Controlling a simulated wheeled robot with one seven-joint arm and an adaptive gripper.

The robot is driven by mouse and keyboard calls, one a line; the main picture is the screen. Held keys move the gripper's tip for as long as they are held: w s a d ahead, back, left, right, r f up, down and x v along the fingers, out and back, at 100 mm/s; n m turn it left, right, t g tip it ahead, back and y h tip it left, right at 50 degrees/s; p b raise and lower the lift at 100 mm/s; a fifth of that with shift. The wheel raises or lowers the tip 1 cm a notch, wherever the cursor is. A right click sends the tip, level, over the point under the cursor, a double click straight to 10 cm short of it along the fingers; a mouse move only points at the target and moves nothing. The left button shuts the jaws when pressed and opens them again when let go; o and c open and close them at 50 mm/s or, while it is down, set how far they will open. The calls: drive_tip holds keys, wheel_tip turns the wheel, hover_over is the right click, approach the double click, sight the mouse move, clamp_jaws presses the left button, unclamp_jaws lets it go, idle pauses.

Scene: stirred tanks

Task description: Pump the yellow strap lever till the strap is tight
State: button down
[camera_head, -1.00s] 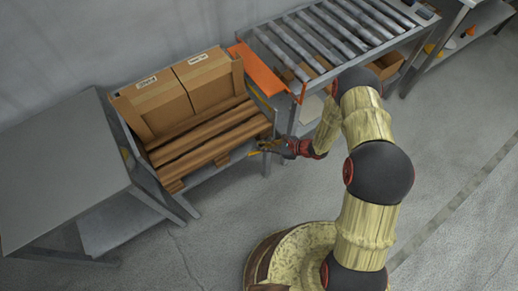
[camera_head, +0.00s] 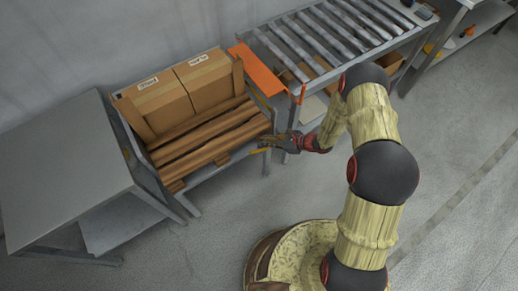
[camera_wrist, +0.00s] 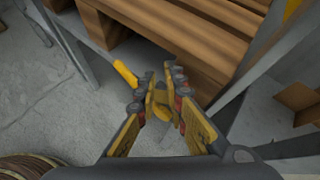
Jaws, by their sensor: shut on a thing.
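The yellow lever (camera_wrist: 125,73) shows in the wrist view as a yellow bar beside the front post of the low rack. More yellow, apparently part of it, shows between the fingers of my gripper (camera_wrist: 163,93). My gripper is shut on the lever, with its yellow-and-grey fingers partly hiding it. In the head view my gripper (camera_head: 275,143) is at the rack's right front corner, and a small yellow bit of the lever (camera_head: 261,150) shows beside it. The strap itself is not clearly visible, so its tightness cannot be told.
The rack (camera_head: 222,167) holds brown wooden beams (camera_head: 205,140) and two cardboard boxes (camera_head: 185,85). A grey table (camera_head: 65,170) stands at left. A roller conveyor (camera_head: 330,35) with an orange plate (camera_head: 256,70) stands at right. The floor in front is clear.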

drive_tip(key=r, duration=0.1)
drive_tip(key=w+d+r+p, duration=0.1)
drive_tip(key=shift+d+r, duration=0.15)
drive_tip(key=shift+r, duration=0.15)
drive_tip(key=shift+s, duration=0.1)
idle(0.7)
drive_tip(key=s+r+n+g, duration=0.2)
drive_tip(key=s+n+g, duration=0.1)
drive_tip(key=s, duration=0.3)
drive_tip(key=s+r+n+g, duration=0.3)
drive_tip(key=s, duration=0.4)
drive_tip(key=s+d+r+n+t+h, duration=0.2)
drive_tip(key=s+d+r+n, duration=0.3)
drive_tip(key=r, duration=1)
drive_tip(key=s+d+r+n+t+h, duration=0.3)
drive_tip(key=s+d+r+n+h, duration=0.1)
drive_tip(key=r, duration=1)
drive_tip(key=s+d+r+n+t+h, duration=0.2)
drive_tip(key=s+d+r+n+h, duration=0.2)
drive_tip(key=r, duration=1.1)
drive_tip(key=shift+s+d+r+n+h, duration=0.4)
drive_tip(key=shift+s+d+n, duration=0.4)
drive_tip(key=shift+s+d, duration=0.2)
